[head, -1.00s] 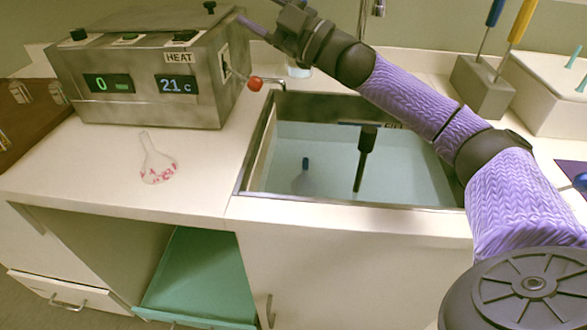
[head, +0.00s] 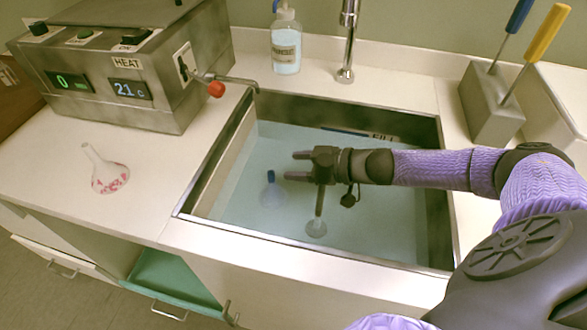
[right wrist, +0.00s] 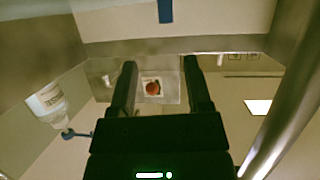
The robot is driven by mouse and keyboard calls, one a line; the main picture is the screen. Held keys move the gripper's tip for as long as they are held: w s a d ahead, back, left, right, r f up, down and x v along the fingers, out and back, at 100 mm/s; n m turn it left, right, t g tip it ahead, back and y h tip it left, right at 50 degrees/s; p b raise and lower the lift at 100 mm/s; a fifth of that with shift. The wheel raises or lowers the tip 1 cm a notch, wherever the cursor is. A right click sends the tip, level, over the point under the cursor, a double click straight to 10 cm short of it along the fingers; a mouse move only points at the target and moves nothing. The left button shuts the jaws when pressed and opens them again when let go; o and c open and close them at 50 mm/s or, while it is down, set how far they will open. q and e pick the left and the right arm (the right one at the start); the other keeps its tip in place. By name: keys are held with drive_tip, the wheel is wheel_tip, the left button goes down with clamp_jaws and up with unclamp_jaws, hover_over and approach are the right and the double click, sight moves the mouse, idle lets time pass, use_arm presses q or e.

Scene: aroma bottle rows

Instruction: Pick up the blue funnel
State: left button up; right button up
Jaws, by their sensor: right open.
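A pale bluish, bulb-shaped piece with a dark blue stem (head: 271,188) stands in the sink, left of centre; I take it for the blue funnel. Its blue stem tip (right wrist: 165,11) shows at the top of the right wrist view. My right gripper (head: 290,165) is open and empty over the sink, fingers pointing left. In the picture it lies above and slightly right of the blue stem, apart from it. In the right wrist view the gap (right wrist: 160,62) between the fingers is empty. My left gripper is not in view.
A dark rod with a pale round foot (head: 317,226) stands under my gripper, its top hidden. The heater (head: 120,85) has a red-knobbed lever (head: 216,89).

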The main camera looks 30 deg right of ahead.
sight(265, 188)
drive_tip(key=shift+s+a+f+g+b, duration=0.15)
drive_tip(key=shift+a+f+b, duration=0.05)
drive_tip(key=shift+f, duration=0.35)
drive_tip(key=shift+s+a+f+g+b, duration=0.15)
drive_tip(key=shift+a+f, duration=0.05)
drive_tip(key=shift+f, duration=0.3)
drive_tip(key=b+x, duration=0.2)
drive_tip(key=x, duration=0.2)
drive_tip(key=b+x, duration=0.1)
drive_tip(key=x, duration=0.3)
drive_tip(key=shift+d+f+b, duration=0.2)
drive_tip(key=shift+f+b, duration=0.05)
drive_tip(key=shift+b, duration=0.1)
drive_tip(key=shift+w+a, duration=0.25)
drive_tip(key=shift+w, duration=0.1)
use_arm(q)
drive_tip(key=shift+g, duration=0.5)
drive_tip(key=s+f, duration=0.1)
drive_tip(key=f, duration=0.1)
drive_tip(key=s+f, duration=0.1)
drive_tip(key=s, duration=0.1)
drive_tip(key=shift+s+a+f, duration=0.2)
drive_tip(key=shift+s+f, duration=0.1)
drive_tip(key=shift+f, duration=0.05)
use_arm(e)
drive_tip(key=shift+r, duration=0.1)
clamp_jaws()
